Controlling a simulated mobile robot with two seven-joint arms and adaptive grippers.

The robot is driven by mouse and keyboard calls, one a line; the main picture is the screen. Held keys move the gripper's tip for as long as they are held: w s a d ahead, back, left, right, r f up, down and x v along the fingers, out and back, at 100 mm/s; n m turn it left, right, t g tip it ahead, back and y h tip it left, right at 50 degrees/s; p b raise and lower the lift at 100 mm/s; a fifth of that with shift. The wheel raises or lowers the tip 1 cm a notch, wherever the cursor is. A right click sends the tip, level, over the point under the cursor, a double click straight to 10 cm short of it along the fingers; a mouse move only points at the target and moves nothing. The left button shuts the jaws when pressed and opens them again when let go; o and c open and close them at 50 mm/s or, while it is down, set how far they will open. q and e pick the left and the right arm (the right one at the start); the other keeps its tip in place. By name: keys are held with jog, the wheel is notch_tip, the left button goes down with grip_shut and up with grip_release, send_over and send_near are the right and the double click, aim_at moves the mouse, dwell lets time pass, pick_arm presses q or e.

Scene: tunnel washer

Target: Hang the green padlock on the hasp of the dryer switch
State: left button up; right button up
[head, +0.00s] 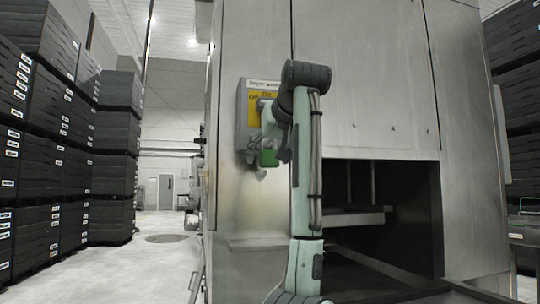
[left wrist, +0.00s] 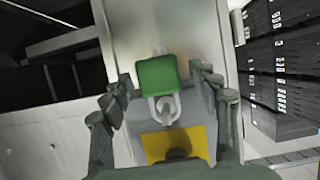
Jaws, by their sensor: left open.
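The green padlock (head: 268,158) is at the lower part of the grey dryer switch box (head: 243,104), which has a yellow plate. In the left wrist view the padlock (left wrist: 158,74) lies between my fingers with a gap on each side. Its pale shackle (left wrist: 168,106) points toward the box and overlaps the hasp area; it appears to hang there, though the exact threading is hard to see. The yellow plate (left wrist: 172,143) shows beyond the shackle. My left gripper (head: 264,150) is open around the padlock, partly hiding the box. My right gripper is out of view.
The box is on a large steel machine housing (head: 365,80). A dark opening (head: 400,200) with metal bars lies to its right. Stacks of dark crates (head: 110,150) stand at the left, and more (head: 520,120) at the right. Floor (head: 160,255) is clear at the left.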

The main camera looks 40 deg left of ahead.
pick_arm(q)
jog(key=v, duration=1.2)
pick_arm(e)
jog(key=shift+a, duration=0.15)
